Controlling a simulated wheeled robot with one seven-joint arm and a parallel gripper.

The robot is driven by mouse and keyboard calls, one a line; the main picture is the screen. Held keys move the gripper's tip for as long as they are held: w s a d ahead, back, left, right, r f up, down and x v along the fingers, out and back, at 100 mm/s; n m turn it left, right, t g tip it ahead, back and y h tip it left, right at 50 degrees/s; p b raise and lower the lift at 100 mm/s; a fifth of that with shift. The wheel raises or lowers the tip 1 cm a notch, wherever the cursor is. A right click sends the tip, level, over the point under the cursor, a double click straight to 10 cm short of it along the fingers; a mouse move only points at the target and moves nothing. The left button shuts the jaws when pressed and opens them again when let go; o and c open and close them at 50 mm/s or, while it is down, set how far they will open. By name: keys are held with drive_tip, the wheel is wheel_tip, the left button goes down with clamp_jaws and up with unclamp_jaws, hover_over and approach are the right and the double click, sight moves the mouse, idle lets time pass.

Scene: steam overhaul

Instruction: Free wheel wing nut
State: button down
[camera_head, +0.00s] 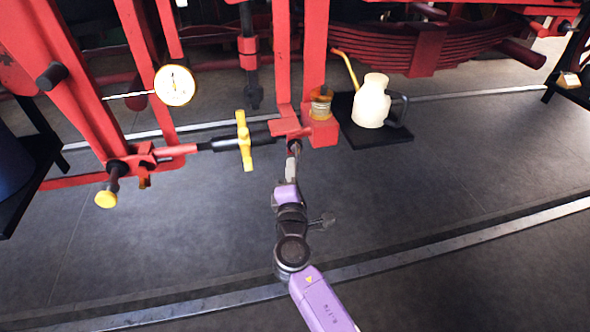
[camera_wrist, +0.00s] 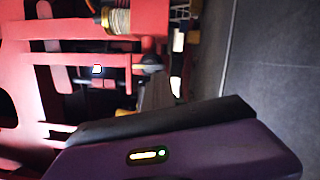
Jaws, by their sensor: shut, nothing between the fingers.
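A yellow two-armed piece (camera_head: 244,141), wing-like in shape, stands crosswise on a black shaft left of centre in the head view. I cannot tell for sure that it is the wheel wing nut. My gripper (camera_head: 294,150) is shut and empty. Its tip is at a dark part just below the red block in the middle, to the right of the yellow piece and apart from it. The wrist view shows a dark rounded knob (camera_wrist: 148,63) close to the fingers; whether they touch is unclear.
A brass-coloured cup (camera_head: 321,103) sits on the red block (camera_head: 321,133). A cream oil can (camera_head: 371,101) stands on a black shelf (camera_head: 378,137) to the right. A dial gauge (camera_head: 175,86) and a yellow knob (camera_head: 106,199) are at left. The floor in front is clear.

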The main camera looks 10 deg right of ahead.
drive_tip(key=shift+d, duration=0.5)
idle(0.6)
